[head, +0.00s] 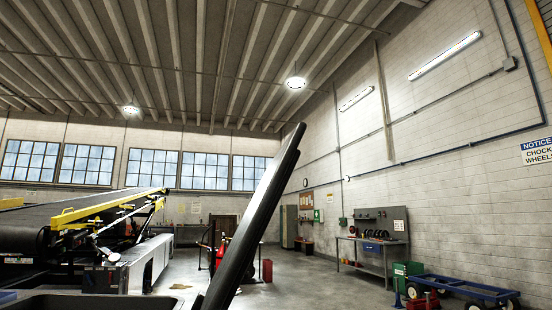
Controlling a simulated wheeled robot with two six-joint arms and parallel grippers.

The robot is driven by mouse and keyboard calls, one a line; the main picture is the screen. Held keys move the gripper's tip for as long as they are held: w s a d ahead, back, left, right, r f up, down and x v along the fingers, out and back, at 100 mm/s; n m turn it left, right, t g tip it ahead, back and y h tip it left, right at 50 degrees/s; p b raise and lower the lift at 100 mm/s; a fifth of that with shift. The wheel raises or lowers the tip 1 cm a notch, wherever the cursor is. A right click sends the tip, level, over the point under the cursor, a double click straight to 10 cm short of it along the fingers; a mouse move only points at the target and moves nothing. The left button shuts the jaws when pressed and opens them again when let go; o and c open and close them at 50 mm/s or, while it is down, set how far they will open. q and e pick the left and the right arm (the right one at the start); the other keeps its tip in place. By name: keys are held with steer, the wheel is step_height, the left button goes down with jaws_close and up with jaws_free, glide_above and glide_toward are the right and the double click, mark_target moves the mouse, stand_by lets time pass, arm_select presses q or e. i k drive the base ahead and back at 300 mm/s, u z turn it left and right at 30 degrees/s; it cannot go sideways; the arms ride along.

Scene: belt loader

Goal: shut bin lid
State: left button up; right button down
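The bin lid (255,215) is a dark panel in the middle of the head view. It stands open, tilted steeply with its top leaning to the right. The bin (90,301) shows only as a dark rim along the bottom left edge; the rest is below the picture. Neither of my grippers is in view, so I cannot see their position relative to the lid.
A belt loader (95,225) with yellow rails fills the left side. A workbench (375,252), a green bin (407,272) and a blue cart (462,288) stand at the right. Open floor (310,280) lies between the lid and the workbench.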

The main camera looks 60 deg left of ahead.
mark_target(220, 294)
steer(key=u, duration=0.6)
steer(key=i, duration=0.8)
steer(key=u, duration=0.8)
